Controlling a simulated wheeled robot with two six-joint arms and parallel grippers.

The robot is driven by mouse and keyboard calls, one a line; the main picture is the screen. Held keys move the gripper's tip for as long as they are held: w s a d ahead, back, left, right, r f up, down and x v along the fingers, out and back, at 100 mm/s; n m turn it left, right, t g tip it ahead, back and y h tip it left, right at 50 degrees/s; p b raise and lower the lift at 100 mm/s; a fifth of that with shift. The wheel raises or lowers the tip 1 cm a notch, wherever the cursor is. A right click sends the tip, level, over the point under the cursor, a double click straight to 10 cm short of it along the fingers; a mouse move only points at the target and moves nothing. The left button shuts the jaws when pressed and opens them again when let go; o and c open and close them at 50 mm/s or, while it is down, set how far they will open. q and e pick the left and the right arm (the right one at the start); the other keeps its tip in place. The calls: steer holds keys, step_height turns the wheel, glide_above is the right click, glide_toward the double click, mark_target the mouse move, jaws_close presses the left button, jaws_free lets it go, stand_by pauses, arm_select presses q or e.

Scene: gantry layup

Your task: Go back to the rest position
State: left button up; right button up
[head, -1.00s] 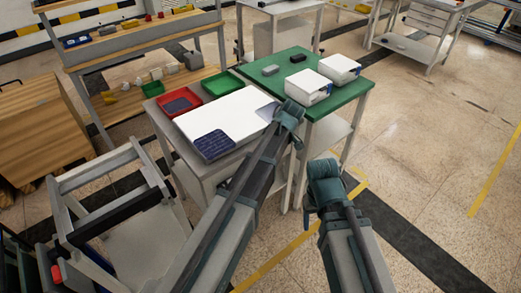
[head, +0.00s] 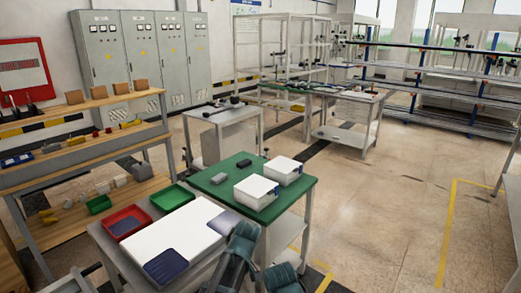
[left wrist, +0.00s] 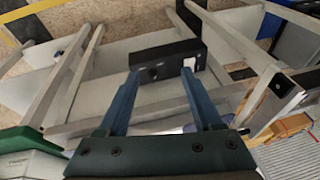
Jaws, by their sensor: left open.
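My left gripper (head: 240,248) is in the head view at the bottom, by the right corner of the white board. Its jaws show only in the left wrist view (left wrist: 160,76), where two blue fingers stand apart with nothing between them. My right gripper (head: 283,277) is at the bottom edge of the head view, right of the left one; only its top shows and its jaws are hidden. The white board (head: 185,232) lies on a grey table with a dark blue patch (head: 166,266) at its near corner and a grey-blue patch (head: 224,222) at its right corner.
Red tray (head: 125,218) and green tray (head: 173,196) lie behind the board. The green table (head: 225,173) adjoins, with two white boxes (head: 256,190) and two small dark blocks. A wooden shelf (head: 75,150) stands left. Open floor (head: 390,195) lies right.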

arm_select(q)
steer(key=s+d+r+m+h+p, duration=0.1)
steer(key=s+d+m, duration=0.1)
steer(key=s+m, duration=0.4)
steer(key=s+d+r+m+g+h+p, duration=0.1)
steer(key=s+d+m, duration=0.2)
steer(key=s+m, duration=0.4)
steer(key=s, duration=0.3)
stand_by(1.1)
